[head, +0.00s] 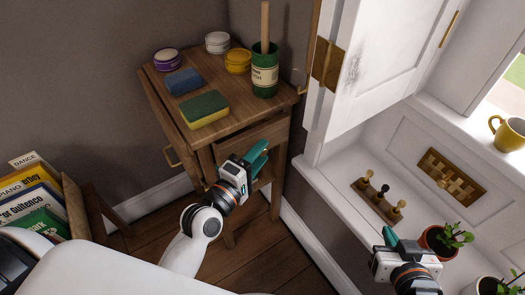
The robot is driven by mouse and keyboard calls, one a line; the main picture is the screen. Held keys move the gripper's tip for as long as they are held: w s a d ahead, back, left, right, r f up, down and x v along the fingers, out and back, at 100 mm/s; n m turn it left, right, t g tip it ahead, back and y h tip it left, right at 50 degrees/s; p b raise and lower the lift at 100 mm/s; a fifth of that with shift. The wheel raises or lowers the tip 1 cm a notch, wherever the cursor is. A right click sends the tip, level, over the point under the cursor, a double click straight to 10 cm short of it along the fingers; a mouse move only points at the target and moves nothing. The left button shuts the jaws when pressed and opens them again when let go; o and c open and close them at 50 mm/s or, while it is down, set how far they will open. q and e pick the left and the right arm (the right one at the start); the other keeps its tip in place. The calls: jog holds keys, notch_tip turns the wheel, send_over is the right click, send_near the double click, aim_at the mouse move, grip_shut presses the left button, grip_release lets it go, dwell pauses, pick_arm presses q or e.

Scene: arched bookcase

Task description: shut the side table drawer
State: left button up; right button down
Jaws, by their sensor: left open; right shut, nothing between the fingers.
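The wooden side table (222,131) stands in the corner against the walls. Its drawer (262,131) is below the top on the side facing me and seems to stick out a little; how far I cannot tell. My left gripper (257,154) is open and empty, with its teal fingers close in front of the drawer's front, hiding part of it. Whether it touches the wood I cannot tell. My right gripper (390,237) is shut and empty, far to the right, over the white ledge and away from the table.
The tabletop holds a sponge (205,110), a blue block (184,81), several small tins and a green brush pot (265,77). A white cabinet door (365,65) stands right of the table. Potted plants (440,240) are by my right gripper. Books (35,200) stand at left.

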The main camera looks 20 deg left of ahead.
aim_at(252, 142)
pick_arm(q)
jog(key=shift+x, duration=0.85)
pick_arm(e)
jog(key=shift+w+a+r, duration=0.15)
jog(key=shift+w+r, duration=0.1)
jog(key=shift+r, duration=0.05)
pick_arm(q)
jog(key=shift+c, duration=0.4)
grip_shut()
